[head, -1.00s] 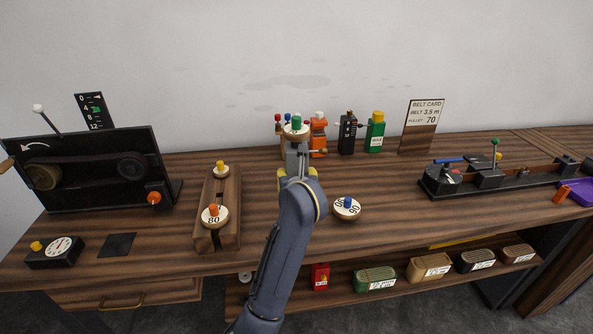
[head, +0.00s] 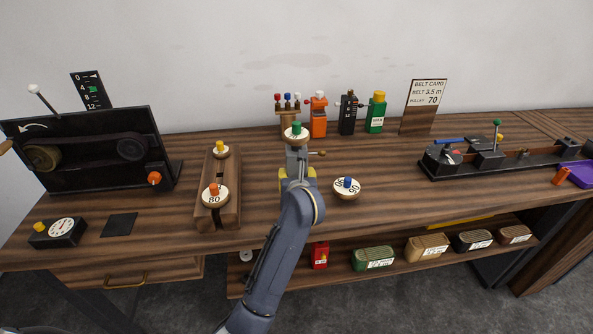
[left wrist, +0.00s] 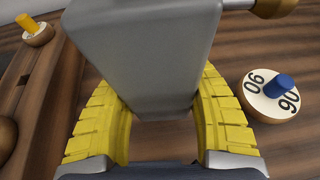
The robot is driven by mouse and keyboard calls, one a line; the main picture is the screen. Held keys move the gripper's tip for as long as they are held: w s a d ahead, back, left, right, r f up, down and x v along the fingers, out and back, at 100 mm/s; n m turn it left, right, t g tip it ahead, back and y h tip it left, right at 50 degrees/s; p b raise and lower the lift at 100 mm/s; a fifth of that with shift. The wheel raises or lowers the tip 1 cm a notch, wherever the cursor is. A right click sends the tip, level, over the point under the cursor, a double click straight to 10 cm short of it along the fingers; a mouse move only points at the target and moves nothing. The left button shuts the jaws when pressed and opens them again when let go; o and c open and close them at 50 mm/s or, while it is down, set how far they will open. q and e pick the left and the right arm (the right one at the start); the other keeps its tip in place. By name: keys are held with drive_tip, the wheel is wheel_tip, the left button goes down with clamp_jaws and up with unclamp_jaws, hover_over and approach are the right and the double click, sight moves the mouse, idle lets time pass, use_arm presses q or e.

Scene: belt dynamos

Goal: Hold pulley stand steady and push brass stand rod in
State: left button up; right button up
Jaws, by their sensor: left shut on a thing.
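The pulley stand (head: 297,158) is a grey block with a white pulley and green knob (head: 295,133) on top, near the middle of the bench in the head view. My left gripper (head: 298,174) is shut on its grey body; in the left wrist view its yellow pads lie on both sides of the block (left wrist: 150,50). The brass stand rod (head: 319,153) sticks out of the stand's right side and ends in a round knob, which also shows in the left wrist view (left wrist: 275,8). Whether the stand touches the bench is hidden. My right gripper is not in view.
A pulley marked 90 with a blue knob (head: 347,188) lies close right of the stand. A wooden rack (head: 228,206) with two pulleys stands to the left. Orange (head: 318,117), black (head: 347,115) and green (head: 376,115) items stand behind. The bench further right is clear up to a long black device (head: 480,165).

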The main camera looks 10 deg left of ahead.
use_arm(q)
drive_tip(key=shift+f, duration=2.3)
drive_tip(key=shift+f, duration=0.65)
